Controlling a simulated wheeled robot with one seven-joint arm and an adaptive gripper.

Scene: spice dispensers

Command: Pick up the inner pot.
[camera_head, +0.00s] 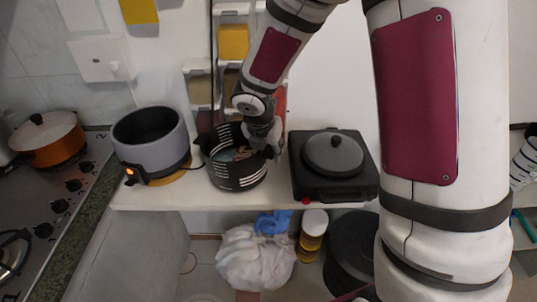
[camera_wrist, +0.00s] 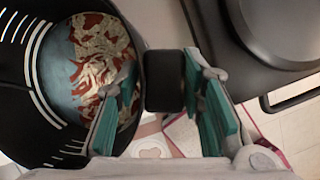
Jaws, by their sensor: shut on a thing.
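The inner pot (camera_head: 238,176) is a black, round pot with pale slots around its wall, in the middle of the white counter in the head view. The wrist view shows its slotted inside wall (camera_wrist: 48,75) at the left, with red and cream food (camera_wrist: 100,48) in it. My gripper (camera_head: 263,146) is at the pot's right side. In the wrist view its teal-padded fingers (camera_wrist: 162,88) are on either side of the pot's black handle (camera_wrist: 164,78), shut on it. I cannot tell whether the pot's base touches the counter.
A grey cooker (camera_head: 150,158) with a lit orange switch stands left of the pot. A black hotplate (camera_head: 310,180) with a lidded pan (camera_head: 333,155) stands close on the right. Spice dispensers (camera_head: 233,42) hang behind. A stove with an orange pan (camera_head: 52,147) is far left.

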